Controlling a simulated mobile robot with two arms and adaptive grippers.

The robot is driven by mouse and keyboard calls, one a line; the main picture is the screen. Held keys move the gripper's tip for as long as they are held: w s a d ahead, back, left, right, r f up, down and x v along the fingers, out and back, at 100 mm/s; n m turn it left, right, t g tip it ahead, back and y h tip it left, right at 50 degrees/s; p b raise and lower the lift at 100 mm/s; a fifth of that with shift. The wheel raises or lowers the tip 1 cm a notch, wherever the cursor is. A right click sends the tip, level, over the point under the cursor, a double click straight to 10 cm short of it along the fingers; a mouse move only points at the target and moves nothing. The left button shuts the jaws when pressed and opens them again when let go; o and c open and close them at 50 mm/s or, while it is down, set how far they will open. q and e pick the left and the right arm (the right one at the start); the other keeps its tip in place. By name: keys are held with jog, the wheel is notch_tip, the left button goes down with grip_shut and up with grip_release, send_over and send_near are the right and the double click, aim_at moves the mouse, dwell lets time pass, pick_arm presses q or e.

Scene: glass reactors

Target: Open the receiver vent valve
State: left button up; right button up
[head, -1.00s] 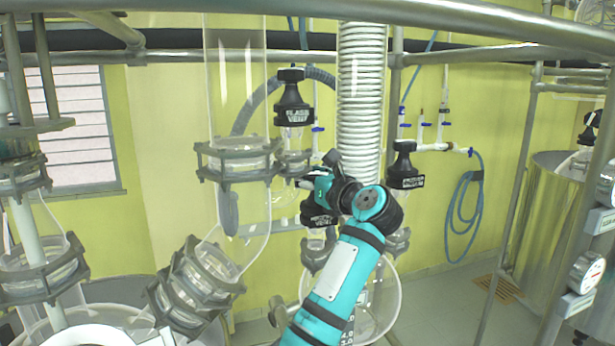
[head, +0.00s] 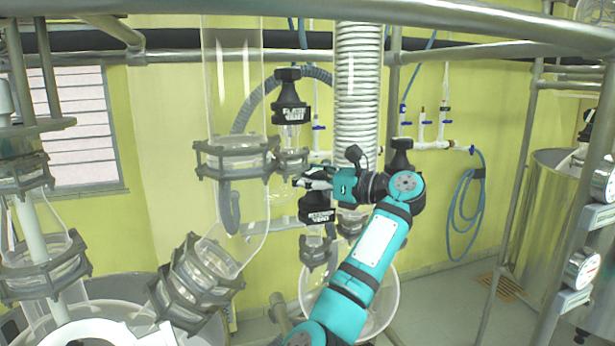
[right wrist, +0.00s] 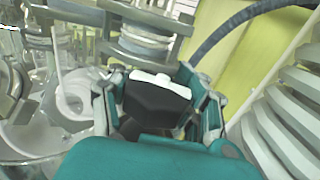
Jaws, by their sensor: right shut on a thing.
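The receiver vent valve's black labelled knob (head: 318,214) sits on a glass neck in the middle of the head view. My right gripper (head: 308,183), on a teal arm, is at the top of this knob. In the right wrist view, a black block with a white top (right wrist: 158,98) is between the fingers of my right gripper (right wrist: 160,88), which is shut on it. The gripper hides part of the knob's top. My left gripper is not in view.
The flask vent knob (head: 291,100) stands just above my right gripper. A glass column (head: 232,90) with a grey clamp ring (head: 237,158) is close on the left. A white coiled hose (head: 357,90) hangs behind my arm. Another black knob (head: 400,150) is partly hidden by the arm.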

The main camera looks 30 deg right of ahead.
jog(key=shift+w+a, duration=0.15)
jog(key=shift+a, duration=0.2)
